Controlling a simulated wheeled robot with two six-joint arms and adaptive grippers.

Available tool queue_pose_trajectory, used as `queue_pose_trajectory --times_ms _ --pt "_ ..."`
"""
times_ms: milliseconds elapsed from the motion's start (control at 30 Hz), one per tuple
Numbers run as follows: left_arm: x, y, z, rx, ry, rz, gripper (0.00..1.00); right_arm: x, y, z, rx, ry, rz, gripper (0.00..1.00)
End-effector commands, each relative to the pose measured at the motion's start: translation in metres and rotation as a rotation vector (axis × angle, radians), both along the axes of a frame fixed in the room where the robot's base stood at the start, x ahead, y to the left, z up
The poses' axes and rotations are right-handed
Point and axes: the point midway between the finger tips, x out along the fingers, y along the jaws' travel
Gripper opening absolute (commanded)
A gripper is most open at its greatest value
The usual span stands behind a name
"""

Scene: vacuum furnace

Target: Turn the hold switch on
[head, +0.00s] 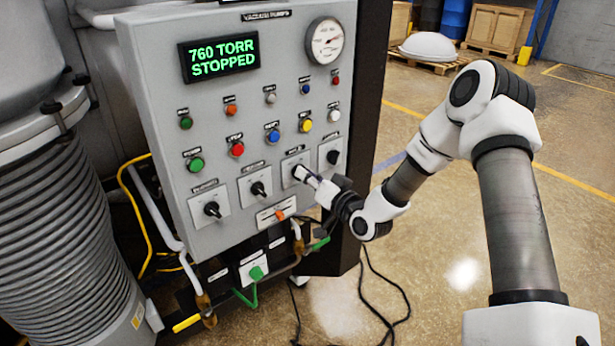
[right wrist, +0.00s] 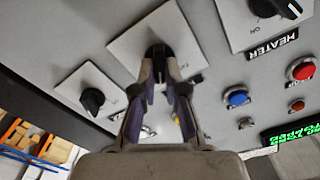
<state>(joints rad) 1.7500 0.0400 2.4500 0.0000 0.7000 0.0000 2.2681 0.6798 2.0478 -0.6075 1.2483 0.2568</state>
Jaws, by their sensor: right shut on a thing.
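The hold switch, a black rotary knob on a white square plate (head: 290,162), is third from the left in the lower row of the grey control panel. Its label is too small to read for sure. My right gripper (head: 306,176) reaches it from the lower right and covers most of the knob. In the right wrist view the black knob (right wrist: 157,52) sits between the two fingertips (right wrist: 160,72), which are shut on it from both sides. The plate's markings are partly hidden by the fingers. My left gripper is not in view.
Neighbouring knobs are the heater switch (head: 258,188) and another at the right (head: 333,157). Coloured buttons (head: 237,149) sit above, with a display (head: 218,58) reading "760 TORR STOPPED". An orange-handled switch (head: 279,214) is below. Open floor lies to the right.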

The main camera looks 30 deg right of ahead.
Motion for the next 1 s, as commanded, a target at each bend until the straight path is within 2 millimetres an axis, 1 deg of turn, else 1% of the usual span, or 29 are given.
queue_pose_trajectory --times_ms 33,167,200,267,567,667,767,900,1000 --pt "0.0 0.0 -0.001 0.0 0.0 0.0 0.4 -0.002 0.002 -0.005 0.003 0.015 0.005 0.0" --pt "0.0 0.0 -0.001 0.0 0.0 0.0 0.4 -0.002 0.002 -0.005 0.002 0.015 0.005 0.0" --pt "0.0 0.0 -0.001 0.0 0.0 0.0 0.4 -0.002 0.002 -0.005 0.002 0.015 0.005 0.15" --pt "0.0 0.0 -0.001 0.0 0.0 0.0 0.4 -0.002 0.002 -0.005 0.002 0.013 0.004 0.36" --pt "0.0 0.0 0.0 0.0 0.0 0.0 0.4 -0.001 0.001 -0.002 0.0 0.005 0.002 0.36" --pt "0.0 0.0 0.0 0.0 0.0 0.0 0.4 -0.008 -0.001 -0.002 0.002 0.006 0.0 0.36" --pt "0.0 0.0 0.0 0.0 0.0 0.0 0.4 -0.024 -0.003 -0.002 0.007 0.005 -0.002 0.36" --pt "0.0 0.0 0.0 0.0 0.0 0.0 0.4 -0.056 -0.005 -0.002 0.011 0.005 -0.003 0.36" --pt "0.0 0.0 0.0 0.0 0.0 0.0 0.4 -0.075 -0.007 -0.002 0.011 0.006 -0.005 0.36"
